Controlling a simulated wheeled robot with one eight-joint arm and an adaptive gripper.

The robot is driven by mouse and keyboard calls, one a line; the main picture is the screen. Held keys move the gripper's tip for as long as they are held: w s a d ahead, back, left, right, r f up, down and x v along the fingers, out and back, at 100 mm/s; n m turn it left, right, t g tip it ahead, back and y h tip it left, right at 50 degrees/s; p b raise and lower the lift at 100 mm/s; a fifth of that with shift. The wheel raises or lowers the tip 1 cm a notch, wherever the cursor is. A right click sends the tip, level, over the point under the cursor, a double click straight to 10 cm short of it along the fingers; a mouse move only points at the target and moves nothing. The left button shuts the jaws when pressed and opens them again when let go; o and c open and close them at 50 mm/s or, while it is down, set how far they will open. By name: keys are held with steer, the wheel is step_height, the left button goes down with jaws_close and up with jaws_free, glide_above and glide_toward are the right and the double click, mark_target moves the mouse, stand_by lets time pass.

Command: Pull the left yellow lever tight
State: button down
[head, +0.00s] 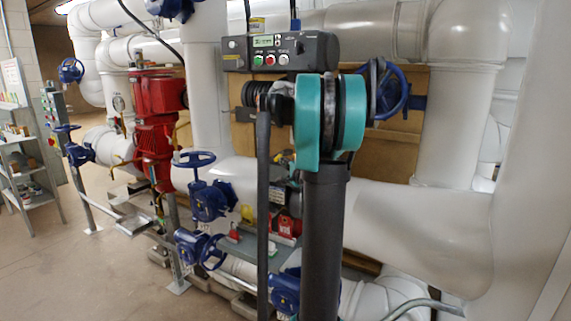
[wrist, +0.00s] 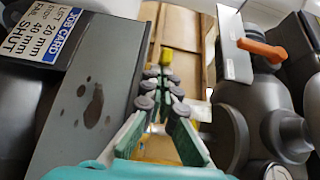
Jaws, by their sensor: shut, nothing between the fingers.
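My gripper (wrist: 162,76) shows in the wrist view with its green fingers close together and nothing held between them. A small yellow piece (wrist: 167,57) shows just beyond the fingertips, in front of brown boarding. It may be the end of a yellow lever, but its shape and any contact with the fingers are unclear. More yellow shows low between the fingers, partly hidden. An orange lever (wrist: 262,48) sits on a grey fitting to the right, apart from the fingers. In the head view my teal and dark arm covers the middle, and the gripper cannot be made out there.
A grey panel with a job card (wrist: 55,30) stands close on the left in the wrist view; grey fittings (wrist: 285,130) crowd the right. The head view shows a control box (head: 280,52), blue handwheels (head: 195,159), a red pump (head: 155,130) and white pipes.

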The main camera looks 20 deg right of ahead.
steer(key=shift+w+a+m+h, duration=0.3)
steer(key=shift+w+a, duration=0.3)
steer(key=shift+a, duration=0.25)
steer(key=shift+w+a+m+h, duration=0.15)
steer(key=shift+w+a+h, duration=0.4)
steer(key=shift+a, duration=0.3)
steer(key=shift+w+a+m+h, duration=0.25)
steer(key=shift+w+a, duration=0.4)
steer(key=shift+a, duration=0.2)
steer(key=shift+w, duration=0.1)
